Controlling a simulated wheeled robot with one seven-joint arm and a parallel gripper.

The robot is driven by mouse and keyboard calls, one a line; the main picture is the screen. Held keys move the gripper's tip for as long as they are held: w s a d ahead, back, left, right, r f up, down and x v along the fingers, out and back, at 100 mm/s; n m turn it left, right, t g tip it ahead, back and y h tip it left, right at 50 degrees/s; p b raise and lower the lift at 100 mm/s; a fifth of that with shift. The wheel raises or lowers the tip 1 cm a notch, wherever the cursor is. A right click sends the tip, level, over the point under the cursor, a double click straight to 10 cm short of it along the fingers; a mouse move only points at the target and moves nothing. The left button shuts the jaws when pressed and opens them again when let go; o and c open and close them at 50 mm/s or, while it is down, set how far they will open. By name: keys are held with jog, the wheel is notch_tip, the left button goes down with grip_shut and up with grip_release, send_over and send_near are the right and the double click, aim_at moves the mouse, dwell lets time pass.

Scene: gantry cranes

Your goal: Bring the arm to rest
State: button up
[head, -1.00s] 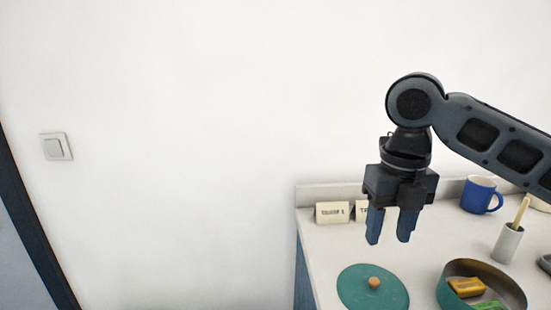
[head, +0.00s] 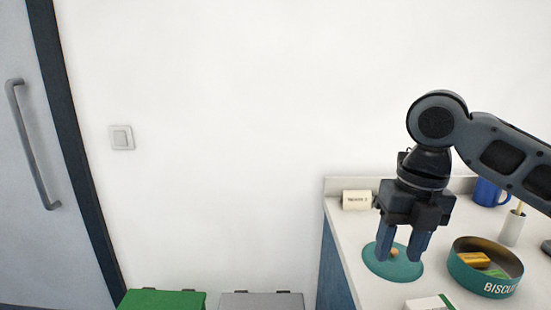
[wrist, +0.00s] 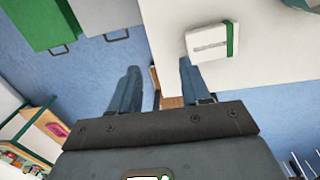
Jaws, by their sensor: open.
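My gripper (head: 401,256) hangs from my bent arm at the right of the head view, fingers pointing down, open, with nothing seen held between them. In the picture it overlaps the round teal lid (head: 376,268) with a wooden knob on the white counter (head: 350,232); how high it is above the counter I cannot tell. In the wrist view the two blue fingers (wrist: 159,68) are spread apart.
On the counter are a teal biscuit tin (head: 487,286) with yellow and green items, a blue mug (head: 487,193), a white holder (head: 512,228), a small label card (head: 356,200) and a white-green box (head: 430,303). Green (head: 162,300) and grey (head: 262,300) bins stand left of it.

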jog(key=s+a+f+m+t+y, duration=0.2)
jog(key=a+m+t+y, duration=0.75)
jog(key=a, duration=1.35)
jog(key=s+d+f+m+t+h, duration=0.3)
jog(key=s+d+f+m, duration=0.35)
jog(key=s+m, duration=0.4)
jog(key=s+d+f+m+t+h, duration=0.2)
jog(key=s+d+f+m+h, duration=0.35)
jog(key=m, duration=0.75)
jog(key=s+d+r+m+h, duration=0.1)
jog(key=s+d, duration=0.5)
jog(key=s, duration=0.5)
jog(key=s+d+r+m, duration=0.1)
jog(key=s+d, duration=0.5)
jog(key=s, duration=0.6)
jog(key=shift+d+r+m+h, duration=0.15)
jog(key=shift+d+m+h, duration=0.15)
jog(key=shift+h, duration=0.1)
jog(key=shift+w, duration=0.1)
